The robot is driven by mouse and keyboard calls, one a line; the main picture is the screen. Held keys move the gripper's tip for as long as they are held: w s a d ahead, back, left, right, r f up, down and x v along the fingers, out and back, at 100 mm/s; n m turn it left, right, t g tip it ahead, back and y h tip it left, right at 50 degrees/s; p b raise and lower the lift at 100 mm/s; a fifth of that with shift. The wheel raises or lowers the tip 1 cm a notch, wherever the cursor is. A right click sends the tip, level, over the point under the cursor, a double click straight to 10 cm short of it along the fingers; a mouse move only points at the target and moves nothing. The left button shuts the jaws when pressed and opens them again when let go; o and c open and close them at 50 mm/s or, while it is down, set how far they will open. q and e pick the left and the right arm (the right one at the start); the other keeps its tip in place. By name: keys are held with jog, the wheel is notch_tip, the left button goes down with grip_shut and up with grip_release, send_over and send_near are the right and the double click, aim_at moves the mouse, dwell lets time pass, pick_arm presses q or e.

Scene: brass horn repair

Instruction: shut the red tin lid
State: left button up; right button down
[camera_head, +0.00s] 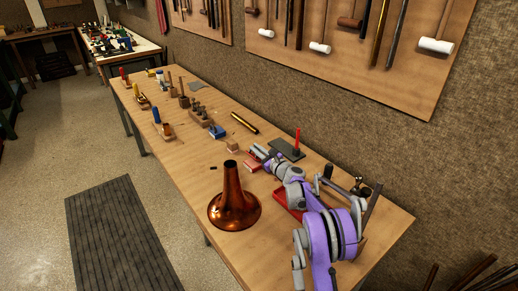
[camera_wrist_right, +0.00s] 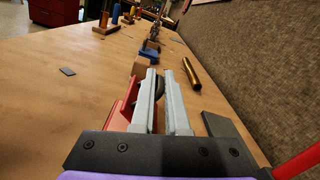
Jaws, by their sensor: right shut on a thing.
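The red tin's open body (camera_head: 283,203) sits on the bench, partly hidden behind my right arm. Its red lid (camera_head: 252,167) shows at the right gripper, on the far side of the tin; it is also seen left of the fingers in the right wrist view (camera_wrist_right: 122,108). My right gripper (camera_head: 258,153) is shut on the lid, its two fingers (camera_wrist_right: 165,80) close together with a dark rounded part between them. How far the lid is tilted is hard to tell. My left gripper is not in view.
A copper horn bell (camera_head: 232,203) stands on the bench left of the tin. A dark plate (camera_head: 287,150) with a red upright handle lies right of the gripper. A wooden block (camera_head: 233,146) and a brass tube (camera_head: 245,123) lie beyond. The bench's left front edge is clear.

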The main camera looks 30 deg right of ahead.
jog(key=shift+a+f+n, duration=0.15)
jog(key=shift+a+n, duration=0.2)
jog(key=shift+n, duration=0.25)
jog(key=c, duration=1.2)
grip_release()
jog(key=shift+s, duration=0.1)
jog(key=s, duration=0.7)
jog(key=s+d, duration=0.1)
jog(key=s, duration=0.2)
jog(key=shift+s+b, duration=0.35)
jog(key=shift+b, duration=0.05)
jog(key=shift+a+f, duration=0.1)
